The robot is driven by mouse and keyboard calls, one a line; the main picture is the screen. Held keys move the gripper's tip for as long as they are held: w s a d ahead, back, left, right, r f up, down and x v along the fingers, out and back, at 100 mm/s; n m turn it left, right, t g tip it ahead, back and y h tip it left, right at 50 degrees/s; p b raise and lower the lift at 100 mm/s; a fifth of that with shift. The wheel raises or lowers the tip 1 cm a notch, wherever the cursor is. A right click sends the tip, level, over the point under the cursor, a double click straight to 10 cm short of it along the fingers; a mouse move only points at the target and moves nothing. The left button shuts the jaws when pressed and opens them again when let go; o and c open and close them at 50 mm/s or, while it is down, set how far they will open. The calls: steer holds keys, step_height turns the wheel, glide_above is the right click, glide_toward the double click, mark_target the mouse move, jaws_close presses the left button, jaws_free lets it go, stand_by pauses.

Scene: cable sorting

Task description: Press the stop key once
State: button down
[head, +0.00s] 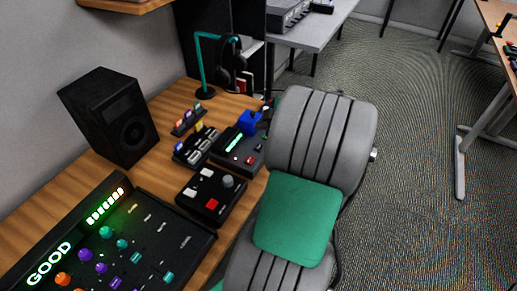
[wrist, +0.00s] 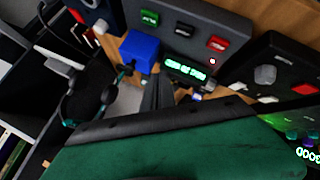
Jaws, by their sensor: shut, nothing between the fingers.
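A dark console (wrist: 205,20) in the wrist view carries a green key (wrist: 149,18), a black key (wrist: 184,30) and a red key (wrist: 218,43). The red key looks like the stop key, though its lettering is too small to read surely. A small lit green display (wrist: 187,70) is beside the keys. In the head view the console (head: 232,146) stands on the desk, with a small red key (head: 250,160). My gripper (wrist: 158,82) is shut and empty in the wrist view, apart from the red key and to its lower left. Its fingertips are not clear in the head view.
A blue block (wrist: 140,50) is close beside my fingers. A headphone stand (head: 204,68) is behind the console. A black box (head: 211,195) with a red button and a mixer (head: 160,240) reading GOOD are nearer. A speaker (head: 108,116) stands left.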

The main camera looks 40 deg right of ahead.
steer(key=b, duration=0.3)
glide_above(261, 149)
step_height(261, 149, down, 6)
steer(key=shift+f+b, duration=0.45)
steer(key=shift+f, duration=0.1)
stand_by(1.3)
steer(key=shift+f+b, duration=0.4)
steer(key=shift+b, duration=0.25)
steer(key=shift+f+b, duration=0.45)
steer(key=shift+b, duration=0.1)
stand_by(0.3)
steer(key=shift+r, duration=0.15)
steer(key=shift+r+p, duration=0.3)
steer(key=shift+r, duration=0.4)
